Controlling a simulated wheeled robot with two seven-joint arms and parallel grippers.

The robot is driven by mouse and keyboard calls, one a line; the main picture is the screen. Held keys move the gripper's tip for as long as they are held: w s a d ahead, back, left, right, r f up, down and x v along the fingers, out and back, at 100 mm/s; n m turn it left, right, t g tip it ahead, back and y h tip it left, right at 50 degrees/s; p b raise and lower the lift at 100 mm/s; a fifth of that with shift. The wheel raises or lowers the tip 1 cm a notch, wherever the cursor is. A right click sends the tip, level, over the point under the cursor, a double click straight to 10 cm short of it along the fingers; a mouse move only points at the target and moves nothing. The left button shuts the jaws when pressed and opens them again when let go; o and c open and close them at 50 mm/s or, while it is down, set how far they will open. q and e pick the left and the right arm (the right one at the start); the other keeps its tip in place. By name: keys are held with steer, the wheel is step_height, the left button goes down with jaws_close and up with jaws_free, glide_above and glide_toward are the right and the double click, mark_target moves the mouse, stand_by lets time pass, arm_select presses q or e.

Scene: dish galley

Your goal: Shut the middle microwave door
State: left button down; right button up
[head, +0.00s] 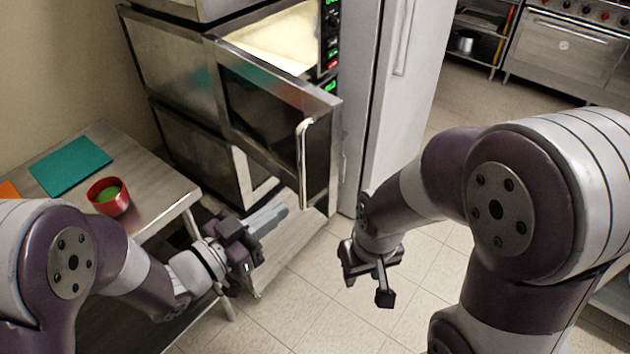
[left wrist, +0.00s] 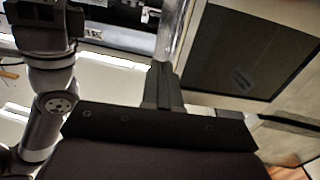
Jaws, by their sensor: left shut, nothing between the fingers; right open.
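The middle microwave (head: 272,38) has a lit interior, and its door (head: 265,105) stands open, swung out toward me. The door has a dark window, a steel frame and a vertical bar handle (head: 302,165) near its free edge. My left gripper (head: 278,213) is shut and empty, low and left of the handle in the head view. In the left wrist view its fingers (left wrist: 161,82) point toward a steel bar and a dark window panel; whether they touch the bar I cannot tell. My right gripper (head: 370,285) is open and empty, above the floor right of the door.
A steel table (head: 150,190) at left holds a teal board (head: 70,165) and a red bowl (head: 108,203) with something green inside. A tall white cabinet (head: 405,90) stands right of the microwaves. Tiled floor (head: 320,310) is clear in front. A steel range (head: 565,50) stands far back.

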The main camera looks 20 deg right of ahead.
mark_target(328, 176)
arm_select(q)
steer(key=p+x, duration=0.2)
steer(key=x, duration=0.7)
steer(key=shift+w+d, duration=0.1)
steer(key=shift+d, duration=0.15)
steer(key=shift+w+d, duration=0.2)
steer(key=shift+d, duration=0.1)
